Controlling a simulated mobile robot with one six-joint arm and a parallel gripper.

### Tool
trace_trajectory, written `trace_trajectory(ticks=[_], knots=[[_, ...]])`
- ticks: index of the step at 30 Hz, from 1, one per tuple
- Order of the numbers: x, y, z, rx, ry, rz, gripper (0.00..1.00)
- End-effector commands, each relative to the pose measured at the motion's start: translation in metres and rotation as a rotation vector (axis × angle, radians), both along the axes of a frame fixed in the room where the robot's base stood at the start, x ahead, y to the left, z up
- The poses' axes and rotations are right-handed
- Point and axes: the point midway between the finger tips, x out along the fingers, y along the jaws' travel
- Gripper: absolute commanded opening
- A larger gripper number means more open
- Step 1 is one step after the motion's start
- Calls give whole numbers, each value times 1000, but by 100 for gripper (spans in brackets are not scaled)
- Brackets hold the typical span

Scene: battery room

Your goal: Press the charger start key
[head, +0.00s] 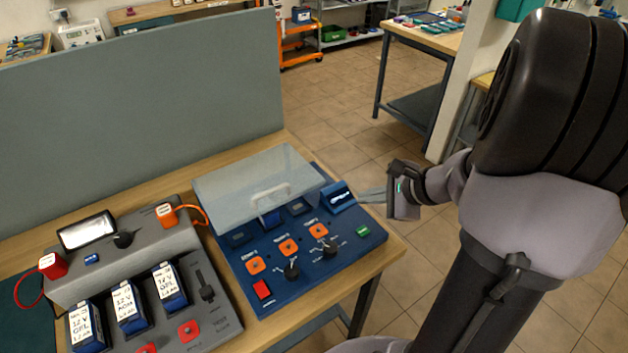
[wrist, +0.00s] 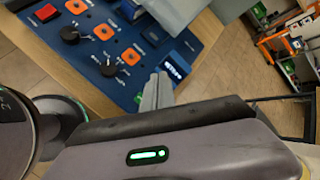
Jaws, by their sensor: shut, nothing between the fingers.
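The blue charger panel (head: 335,254) lies on the wooden bench. A green key (head: 363,231) is at its right front corner and a red key (head: 262,289) at its left front corner; their labels are too small to read. Between them are three orange square buttons (head: 288,247) and two black knobs (head: 291,270). A small lit display (head: 339,197) stands at the right rear. My gripper (head: 364,196) is shut and empty, beside the display at the panel's right edge. In the wrist view its fingertips (wrist: 158,92) appear near the display (wrist: 174,68) and the green key (wrist: 140,98).
A translucent cover with a handle (head: 258,190) is over the panel's rear part. Left of the panel stands a grey tester (head: 130,258) with several 12 V batteries, a red clamp and an orange clamp. A grey partition (head: 140,100) rises behind. The floor right of the bench is open.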

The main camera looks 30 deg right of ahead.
Motion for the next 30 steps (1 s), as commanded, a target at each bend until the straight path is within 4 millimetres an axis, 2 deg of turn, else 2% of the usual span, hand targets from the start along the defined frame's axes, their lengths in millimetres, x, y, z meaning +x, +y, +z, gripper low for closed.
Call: trace_trajectory(ticks=[4, 17, 23, 30], knots=[[-3, -13, -6, 22, -3, -48, 0], [-3, -12, -11, 22, -3, -46, 0], [-3, -12, -33, 22, -2, -46, 0], [-3, -12, -69, 20, -2, -46, 0]])
